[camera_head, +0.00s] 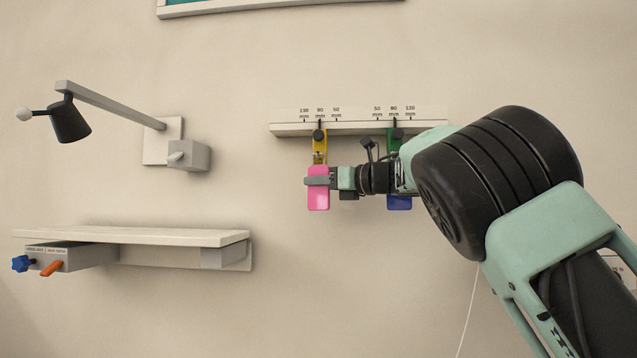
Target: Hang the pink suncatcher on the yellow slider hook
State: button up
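The pink suncatcher (318,199) is a small pink rectangle in front of the wall, directly below the yellow slider hook (320,144). The yellow slider hangs from the white rail (355,127) near its 90 mm mark on the left scale. My gripper (317,181) reaches in from the right, and its grey finger lies across the upper part of the suncatcher, shut on it. The suncatcher's top edge meets the lower end of the yellow slider in the picture. I cannot tell whether it is on the hook or only in front of it.
A green slider (393,141) is on the rail's right half, with a blue piece (399,203) below it, partly behind my arm. A lamp (70,120) on a wall arm and a white shelf (130,236) with a control box (65,257) are at left.

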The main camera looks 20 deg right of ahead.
dwell(0.4)
jog(key=o, duration=0.8)
jog(key=shift+d+f, duration=0.1)
jog(key=shift+f+b+v, duration=0.2)
jog(key=shift+b+v, duration=1)
jog(key=shift+v, duration=0.05)
jog(key=shift+f+b+v, duration=0.15)
jog(key=shift+b+v, duration=1)
jog(key=shift+v, duration=0.05)
jog(key=shift+f+b+v, duration=0.2)
jog(key=shift+b+v, duration=1)
jog(key=shift+v, duration=0.05)
jog(key=shift+s+a+b, duration=0.55)
jog(key=shift+s+b, duration=0.85)
jog(key=shift+b, duration=0.3)
jog(key=shift+s+a+b, duration=0.6)
jog(key=shift+s+b, duration=0.8)
jog(key=shift+b, duration=0.3)
jog(key=shift+s+a+b, duration=0.55)
jog(key=shift+s+b, duration=0.85)
jog(key=shift+b, duration=0.3)
